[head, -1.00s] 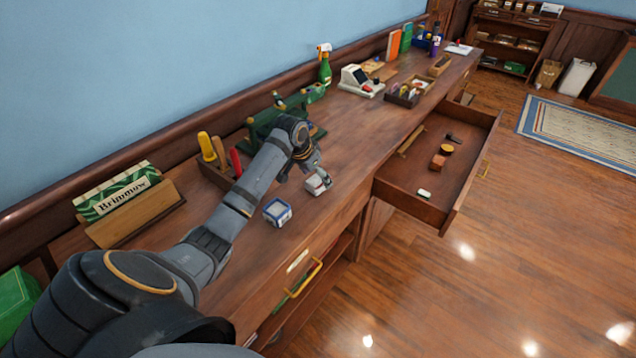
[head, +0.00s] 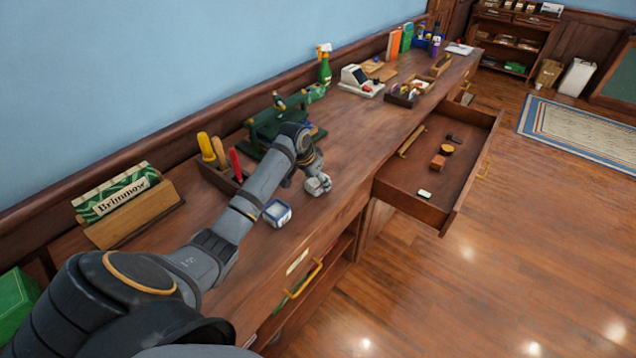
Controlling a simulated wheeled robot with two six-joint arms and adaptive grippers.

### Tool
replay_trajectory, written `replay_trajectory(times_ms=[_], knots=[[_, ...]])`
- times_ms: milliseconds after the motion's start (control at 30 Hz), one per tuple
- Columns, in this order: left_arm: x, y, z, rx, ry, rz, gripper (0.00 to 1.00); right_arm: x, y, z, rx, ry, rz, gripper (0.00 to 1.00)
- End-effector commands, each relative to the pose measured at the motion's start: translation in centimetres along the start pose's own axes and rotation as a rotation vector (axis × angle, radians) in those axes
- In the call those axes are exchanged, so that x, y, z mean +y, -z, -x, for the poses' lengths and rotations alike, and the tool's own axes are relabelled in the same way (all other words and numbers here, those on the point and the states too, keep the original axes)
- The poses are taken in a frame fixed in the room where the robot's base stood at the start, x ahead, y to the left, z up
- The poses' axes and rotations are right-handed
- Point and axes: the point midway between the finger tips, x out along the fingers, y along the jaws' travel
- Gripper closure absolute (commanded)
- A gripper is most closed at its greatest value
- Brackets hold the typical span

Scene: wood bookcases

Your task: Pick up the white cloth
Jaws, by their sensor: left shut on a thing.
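The white cloth (head: 318,188) is a small pale bundle on the wooden counter, near its front edge. My left gripper (head: 317,181) reaches down over it from the left and is shut on it. The fingers hide much of the cloth, and I cannot tell whether it is clear of the counter. My right gripper is not in view.
A green device (head: 262,130) and a tool box (head: 218,178) stand behind my arm. An open drawer (head: 425,190) with small items juts out at right.

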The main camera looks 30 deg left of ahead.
Motion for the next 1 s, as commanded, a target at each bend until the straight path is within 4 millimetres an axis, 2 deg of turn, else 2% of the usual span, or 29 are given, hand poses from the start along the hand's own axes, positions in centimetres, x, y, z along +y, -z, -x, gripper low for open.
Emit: replay_trajectory(times_ms=[167, 333, 567, 700, 800, 1000], knots=[[0.0, 0.3, 0.7, 0.002, 0.0, -0.001, 0.79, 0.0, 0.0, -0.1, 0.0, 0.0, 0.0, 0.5], [0.3, 1.6, 3.2, 0.005, -0.001, -0.002, 0.79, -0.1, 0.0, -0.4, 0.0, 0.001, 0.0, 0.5], [5.4, 4.7, 8.3, 0.009, -0.005, -0.003, 0.79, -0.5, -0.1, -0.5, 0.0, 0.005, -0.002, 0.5], [9.4, 5.9, 9.4, 0.005, -0.008, -0.002, 0.79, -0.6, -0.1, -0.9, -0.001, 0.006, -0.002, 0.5], [11.4, 6.5, 10.2, 0.004, -0.006, -0.001, 0.79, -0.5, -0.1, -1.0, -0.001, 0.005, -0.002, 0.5], [13.5, 7.2, 11.0, 0.001, -0.002, 0.0, 0.79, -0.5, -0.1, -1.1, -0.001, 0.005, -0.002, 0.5]])
